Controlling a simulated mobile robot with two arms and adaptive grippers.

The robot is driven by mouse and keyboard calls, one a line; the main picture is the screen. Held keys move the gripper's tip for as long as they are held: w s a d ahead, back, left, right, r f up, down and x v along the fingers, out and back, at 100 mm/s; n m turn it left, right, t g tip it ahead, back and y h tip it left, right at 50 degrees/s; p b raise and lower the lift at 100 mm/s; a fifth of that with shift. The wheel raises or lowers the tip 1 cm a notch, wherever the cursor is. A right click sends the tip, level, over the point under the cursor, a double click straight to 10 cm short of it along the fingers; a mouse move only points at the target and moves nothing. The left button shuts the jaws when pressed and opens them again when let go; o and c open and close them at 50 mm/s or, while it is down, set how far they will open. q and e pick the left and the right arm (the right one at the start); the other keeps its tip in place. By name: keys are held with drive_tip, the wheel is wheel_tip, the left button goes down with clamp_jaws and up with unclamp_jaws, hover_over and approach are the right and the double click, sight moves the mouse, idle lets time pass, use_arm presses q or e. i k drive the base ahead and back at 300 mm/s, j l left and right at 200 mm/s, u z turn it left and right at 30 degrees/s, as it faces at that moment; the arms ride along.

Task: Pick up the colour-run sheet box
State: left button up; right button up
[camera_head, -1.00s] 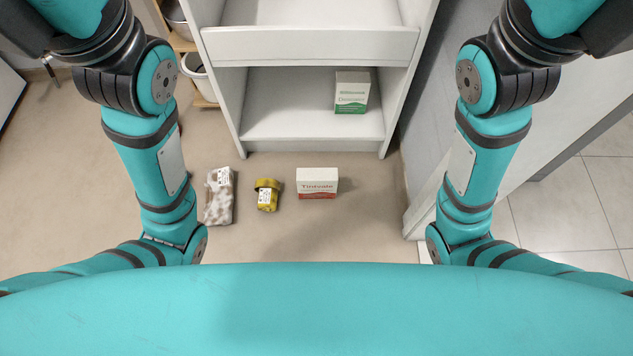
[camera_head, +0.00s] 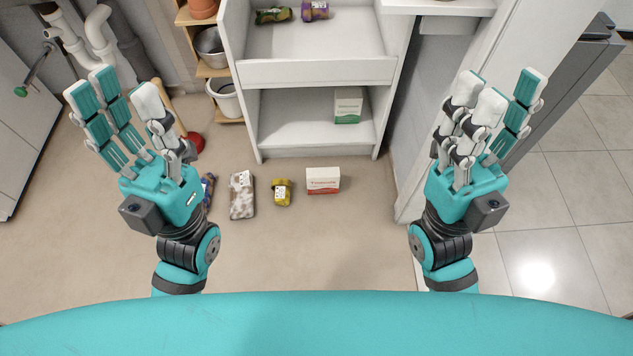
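A white box with a red lower band and red lettering (camera_head: 323,181) stands on the floor in front of the white shelf unit. A white box with a green lower band (camera_head: 348,105) stands on the unit's lower shelf. The print is too small to tell which one is the colour-run sheet box. My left gripper (camera_head: 115,95) is raised at the left, fingers spread, open and empty. My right gripper (camera_head: 500,95) is raised at the right, also open and empty. Both are well apart from the boxes.
A yellow package (camera_head: 282,193), a brown-and-white packet (camera_head: 242,195) and a partly hidden blue item (camera_head: 208,188) are on the floor left of the red-banded box. The white shelf unit (camera_head: 317,71) stands behind. A wall edge (camera_head: 408,190) bounds the right. The near floor is clear.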

sight(322, 180)
drive_tip(key=j+z, duration=0.15)
drive_tip(key=j, duration=0.45)
drive_tip(key=j+z, duration=0.15)
drive_tip(key=j, duration=0.45)
drive_tip(key=j+z, duration=0.1)
drive_tip(key=j, duration=0.5)
drive_tip(key=k+j+z, duration=0.15)
drive_tip(key=j, duration=0.45)
drive_tip(key=j+z, duration=0.15)
drive_tip(key=j, duration=0.45)
drive_tip(key=k, duration=0.05)
